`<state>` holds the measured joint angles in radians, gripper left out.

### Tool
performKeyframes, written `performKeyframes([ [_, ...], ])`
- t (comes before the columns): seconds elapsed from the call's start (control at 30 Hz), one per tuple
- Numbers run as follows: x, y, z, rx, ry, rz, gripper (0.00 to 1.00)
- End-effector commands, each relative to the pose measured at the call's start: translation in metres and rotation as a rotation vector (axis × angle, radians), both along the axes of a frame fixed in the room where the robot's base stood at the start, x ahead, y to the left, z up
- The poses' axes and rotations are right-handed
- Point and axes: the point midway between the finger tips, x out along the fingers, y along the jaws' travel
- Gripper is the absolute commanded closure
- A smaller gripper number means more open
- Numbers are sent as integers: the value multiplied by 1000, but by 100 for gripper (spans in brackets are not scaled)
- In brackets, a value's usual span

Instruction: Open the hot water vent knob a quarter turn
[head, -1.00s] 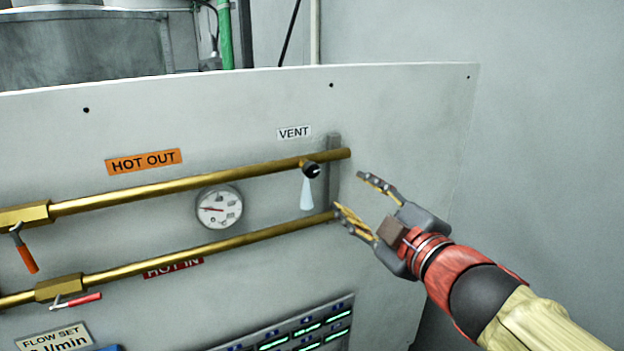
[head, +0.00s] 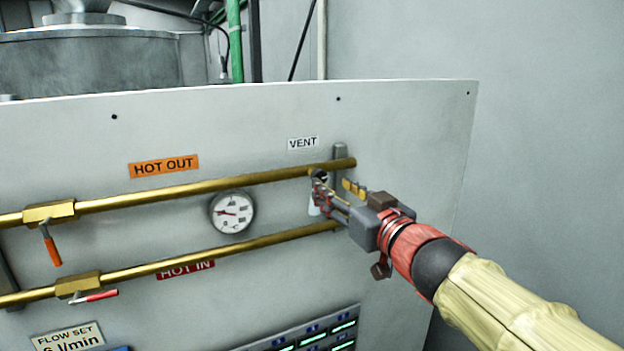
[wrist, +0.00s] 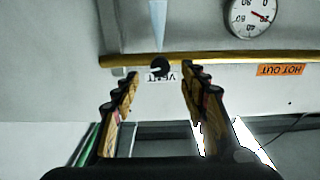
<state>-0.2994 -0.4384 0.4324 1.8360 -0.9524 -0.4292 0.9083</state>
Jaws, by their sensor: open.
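The dark vent knob (head: 319,176) sits on the right end of the upper brass pipe (head: 230,181), just below the VENT label (head: 303,143). A pale cone hangs under it, partly hidden by my gripper. My gripper (head: 336,188) is open at the knob from the right, its fingers covering part of it in the head view. In the upside-down wrist view, the knob (wrist: 160,66) shows in the gap between the spread fingertips of my gripper (wrist: 159,74). I cannot tell whether a finger touches it.
A grey upright bracket (head: 340,160) stands behind the pipe end, close to my fingers. The lower brass pipe (head: 220,248) runs below. A round gauge (head: 232,212) and two valve levers, orange (head: 52,247) and red (head: 96,296), are to the left.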

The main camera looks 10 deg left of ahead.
Motion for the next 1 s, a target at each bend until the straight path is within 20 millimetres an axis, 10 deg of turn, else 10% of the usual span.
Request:
performKeyframes([
  [0.5, 54, 41, 0, 0, 0, 1, 56],
  [1.0, 59, 45, 0, -2, -1, 0, 63],
])
